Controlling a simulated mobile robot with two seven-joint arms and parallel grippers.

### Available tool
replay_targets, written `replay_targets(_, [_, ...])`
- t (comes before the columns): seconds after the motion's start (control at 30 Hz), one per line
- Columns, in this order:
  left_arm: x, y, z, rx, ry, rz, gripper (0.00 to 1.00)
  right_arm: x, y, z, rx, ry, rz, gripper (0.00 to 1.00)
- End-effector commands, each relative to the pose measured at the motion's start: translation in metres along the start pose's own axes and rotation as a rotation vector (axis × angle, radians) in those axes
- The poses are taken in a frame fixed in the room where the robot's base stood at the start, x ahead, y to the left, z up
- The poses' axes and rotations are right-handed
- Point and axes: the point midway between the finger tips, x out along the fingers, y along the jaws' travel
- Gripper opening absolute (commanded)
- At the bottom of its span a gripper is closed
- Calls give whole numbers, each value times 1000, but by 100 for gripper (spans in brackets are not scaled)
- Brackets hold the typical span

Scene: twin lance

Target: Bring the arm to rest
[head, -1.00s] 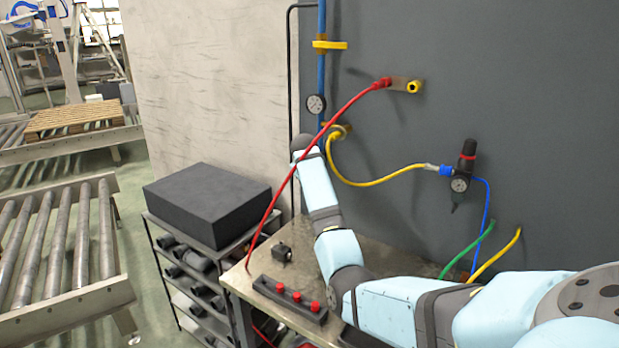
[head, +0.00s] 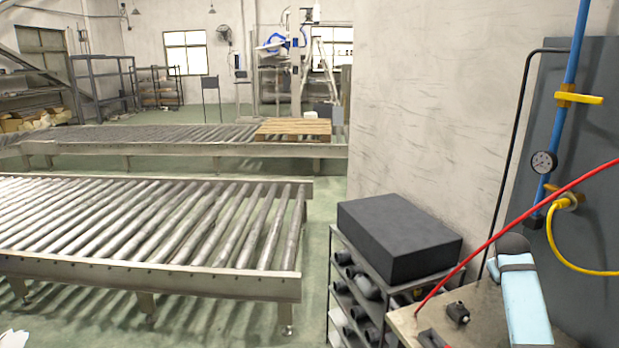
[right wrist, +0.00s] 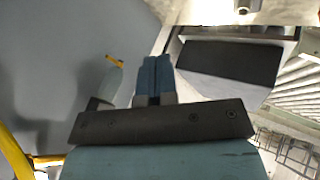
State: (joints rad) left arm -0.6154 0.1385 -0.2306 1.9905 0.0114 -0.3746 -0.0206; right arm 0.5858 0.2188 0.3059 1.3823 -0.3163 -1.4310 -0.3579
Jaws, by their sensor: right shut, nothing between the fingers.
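My right arm (head: 524,300) shows at the lower right of the head view, a pale blue link with a dark rounded joint at its top. It rises in front of the panel, beside the table. My right gripper (right wrist: 156,64) shows in the right wrist view, its two blue-grey fingers together with nothing between them. The gripper itself cannot be made out in the head view. My left gripper is in neither view.
A black box (head: 398,238) sits on a shelf rack of dark pipe fittings. A red hose (head: 510,227) crosses near my arm; a yellow hose (head: 556,245) and gauge (head: 543,161) are at the panel. Roller conveyors (head: 150,225) fill the left, with floor between.

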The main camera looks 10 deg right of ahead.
Motion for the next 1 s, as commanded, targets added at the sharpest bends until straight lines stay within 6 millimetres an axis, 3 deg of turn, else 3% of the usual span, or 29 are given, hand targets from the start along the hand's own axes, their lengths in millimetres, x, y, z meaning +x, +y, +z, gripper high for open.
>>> replay_targets(0.03, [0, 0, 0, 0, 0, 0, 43, 1, -22, 26, -21, -2, -1, 0])
replay_targets(0.27, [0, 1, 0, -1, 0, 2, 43, -22, -112, 131, -89, 10, -64, 0])
replay_targets(0.5, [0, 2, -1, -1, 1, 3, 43, -82, -198, 252, -145, 6, -209, 0])
replay_targets(0.6, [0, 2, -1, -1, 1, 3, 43, -115, -223, 297, -157, -3, -279, 0])
replay_targets(0.7, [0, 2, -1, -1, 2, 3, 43, -142, -239, 330, -160, -14, -338, 0])
replay_targets(1.0, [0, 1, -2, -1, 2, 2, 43, -208, -262, 394, -155, -47, -468, 0])
